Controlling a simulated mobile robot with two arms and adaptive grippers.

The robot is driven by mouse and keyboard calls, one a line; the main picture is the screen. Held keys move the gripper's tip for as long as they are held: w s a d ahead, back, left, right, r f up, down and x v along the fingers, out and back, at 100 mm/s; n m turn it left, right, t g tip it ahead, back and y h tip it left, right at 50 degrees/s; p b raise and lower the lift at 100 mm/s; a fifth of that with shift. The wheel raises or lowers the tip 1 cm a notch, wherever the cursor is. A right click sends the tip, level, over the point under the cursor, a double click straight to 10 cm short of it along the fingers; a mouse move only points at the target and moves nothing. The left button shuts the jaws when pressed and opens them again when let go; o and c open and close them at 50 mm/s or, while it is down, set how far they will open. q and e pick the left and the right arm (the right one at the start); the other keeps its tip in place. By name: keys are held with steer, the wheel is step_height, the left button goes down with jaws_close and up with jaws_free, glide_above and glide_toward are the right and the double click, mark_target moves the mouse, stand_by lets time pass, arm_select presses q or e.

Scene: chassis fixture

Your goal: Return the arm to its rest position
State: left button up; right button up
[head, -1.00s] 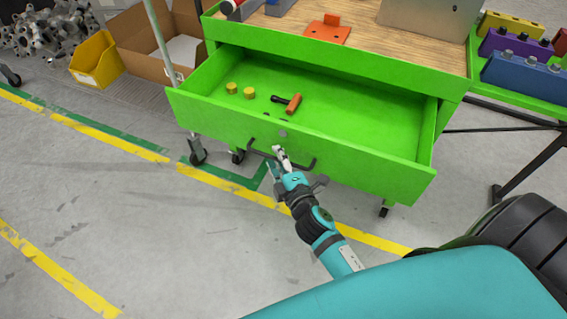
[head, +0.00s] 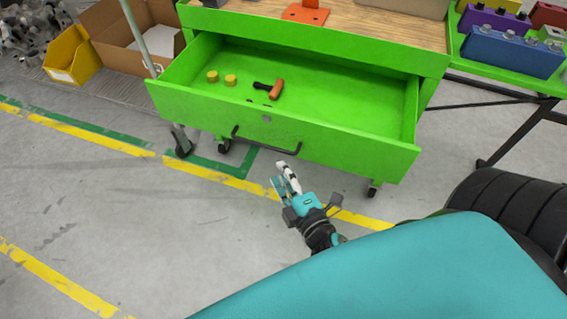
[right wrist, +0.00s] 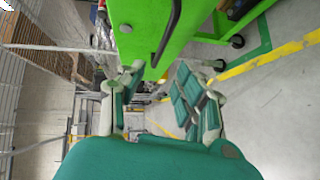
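My right gripper (head: 279,176) is over the floor in front of the green drawer (head: 345,148), just below its dark bar handle (head: 265,146) in the head view. Its fingers are apart with nothing between them, and they look clear of the handle. In the right wrist view the gripper (right wrist: 160,80) also shows its fingers spread, with the green drawer front (right wrist: 150,30) and part of the handle (right wrist: 172,28) beyond them. The drawer is pulled out. My left gripper is not in view.
The drawer holds two yellow round pieces (head: 230,80) and an orange-and-black tool (head: 275,89). A yellow bin (head: 72,60) and a cardboard box (head: 118,55) stand at the upper left. A side table (head: 500,68) with colored blocks is at the right. The floor at left is clear.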

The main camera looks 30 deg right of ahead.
step_height(320, 180, down, 17)
steer(key=s+d+m+g, duration=0.1)
steer(key=s+m+g, duration=0.2)
steer(key=m+g, duration=0.4)
steer(key=s+f+m+g+y, duration=0.1)
steer(key=s+f+m+g, duration=0.55)
steer(key=s+f, duration=0.6)
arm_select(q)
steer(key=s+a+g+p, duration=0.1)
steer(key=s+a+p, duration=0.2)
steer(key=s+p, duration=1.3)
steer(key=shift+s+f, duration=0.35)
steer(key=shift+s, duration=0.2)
arm_select(e)
steer(key=s+d+f+g, duration=0.1)
steer(key=s+d+g, duration=0.1)
steer(key=s, duration=1.3)
steer(key=shift+s+f, duration=0.3)
steer(key=shift+s, duration=0.05)
